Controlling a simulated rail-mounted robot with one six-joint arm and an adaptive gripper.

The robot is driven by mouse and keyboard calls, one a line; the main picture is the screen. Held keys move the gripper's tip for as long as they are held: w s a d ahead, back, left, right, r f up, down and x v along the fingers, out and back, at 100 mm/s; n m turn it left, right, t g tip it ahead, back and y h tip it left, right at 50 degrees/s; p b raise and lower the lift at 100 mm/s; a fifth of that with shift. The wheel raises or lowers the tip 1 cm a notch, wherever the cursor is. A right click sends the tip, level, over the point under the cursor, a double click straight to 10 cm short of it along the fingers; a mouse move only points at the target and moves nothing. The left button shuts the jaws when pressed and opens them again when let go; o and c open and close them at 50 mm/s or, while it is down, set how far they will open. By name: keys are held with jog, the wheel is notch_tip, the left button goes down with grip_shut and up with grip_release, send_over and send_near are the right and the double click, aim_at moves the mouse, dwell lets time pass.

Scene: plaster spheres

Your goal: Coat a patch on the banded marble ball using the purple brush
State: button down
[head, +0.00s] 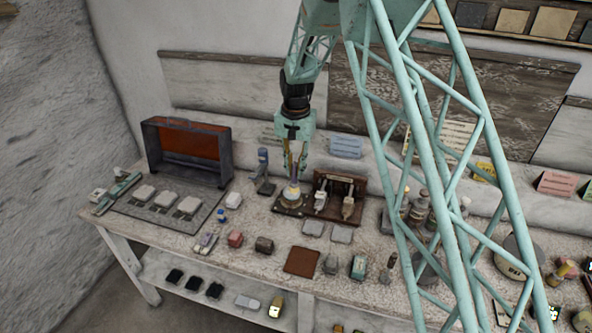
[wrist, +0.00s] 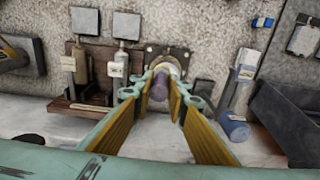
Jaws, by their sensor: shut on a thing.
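My gripper (head: 296,168) points down over the back of the bench, its fingers closed on the slim purple brush (head: 293,171). In the wrist view the brush (wrist: 160,86) shows end-on as a purple, rounded handle between the yellow-lined fingers (wrist: 163,92). Directly below is a pale rounded thing (head: 291,195), apparently the banded marble ball, on a dark square base. Its pale top shows beyond the handle in the wrist view (wrist: 167,65). Its bands are too small to make out. The brush's lower end is close to it; I cannot tell whether they touch.
A dark wooden rack (head: 342,185) with pale-labelled brushes stands just right of the base. An open dark box (head: 188,150) with an orange inside is further left. Several small blocks lie in front.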

jog(key=shift+w+a, duration=0.1)
jog(key=shift+a, duration=0.1)
jog(key=shift+a+r, duration=0.1)
jog(key=shift+r, duration=0.05)
jog(key=shift+a, duration=0.1)
jog(key=shift+w+a+r, duration=0.2)
jog(key=shift+a+r, duration=0.05)
jog(key=shift+a, duration=0.3)
dwell(0.4)
jog(key=shift+s+d+r, duration=0.3)
jog(key=shift+s+d, duration=0.25)
jog(key=shift+d, duration=0.2)
jog(key=shift+a, duration=0.15)
jog(key=shift+a+p, duration=0.15)
jog(key=shift+p, duration=0.25)
jog(key=w+a+f+m+g+h+p, duration=0.1)
jog(key=w+a+m+g+h+p, duration=0.1)
jog(key=a+p, duration=0.4)
jog(key=shift+w+a+f+m+g+h+p, duration=0.35)
jog(key=shift+w+m+h, duration=0.3)
jog(key=shift+h, duration=0.65)
